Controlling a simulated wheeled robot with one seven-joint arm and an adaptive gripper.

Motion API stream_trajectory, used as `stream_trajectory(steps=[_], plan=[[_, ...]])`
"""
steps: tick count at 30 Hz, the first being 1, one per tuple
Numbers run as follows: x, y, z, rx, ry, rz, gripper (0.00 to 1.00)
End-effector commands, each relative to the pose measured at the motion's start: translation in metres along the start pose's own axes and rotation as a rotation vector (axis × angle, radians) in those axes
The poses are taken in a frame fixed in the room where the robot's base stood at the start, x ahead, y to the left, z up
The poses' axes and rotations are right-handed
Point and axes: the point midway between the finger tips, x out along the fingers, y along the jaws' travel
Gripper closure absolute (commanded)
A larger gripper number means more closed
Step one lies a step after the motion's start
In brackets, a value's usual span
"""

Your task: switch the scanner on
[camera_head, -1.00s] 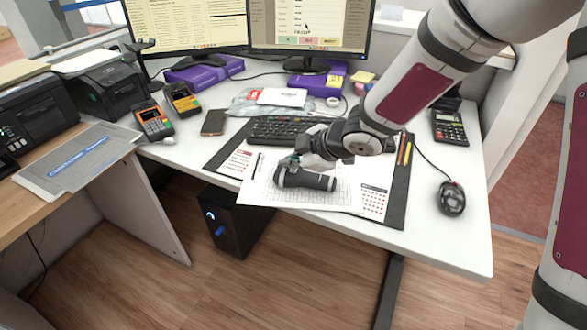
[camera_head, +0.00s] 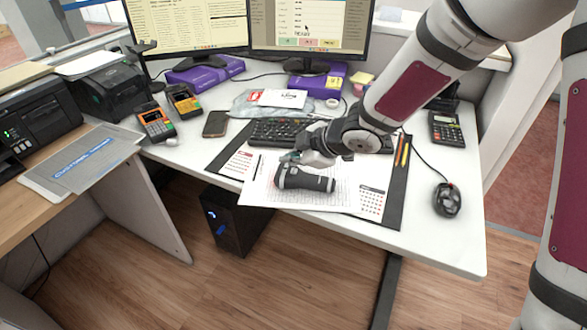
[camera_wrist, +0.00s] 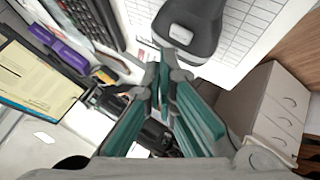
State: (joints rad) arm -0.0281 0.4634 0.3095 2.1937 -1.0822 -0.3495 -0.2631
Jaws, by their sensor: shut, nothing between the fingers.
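The scanner (camera_head: 305,180) is a dark grey hand-held device lying on its side on a printed sheet at the front of the desk. My gripper (camera_head: 291,158) is shut and empty, just behind the scanner's left end. In the wrist view my gripper's teal-padded fingers (camera_wrist: 166,72) come together close to that end. I cannot tell whether they touch it. No lit lamp on the scanner is visible.
A keyboard (camera_head: 280,132) lies behind the gripper. A phone (camera_head: 215,123) and card terminals (camera_head: 156,122) stand to the left. A mouse (camera_head: 447,200) and calculator (camera_head: 446,128) are to the right. The desk's front right corner is clear.

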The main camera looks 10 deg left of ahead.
Motion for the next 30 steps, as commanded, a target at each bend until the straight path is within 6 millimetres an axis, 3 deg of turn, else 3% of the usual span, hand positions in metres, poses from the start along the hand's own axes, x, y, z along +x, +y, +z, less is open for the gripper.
stream_trajectory(steps=[30], plan=[[-0.042,0.029,-0.030,0.001,0.000,-0.001,1.00]])
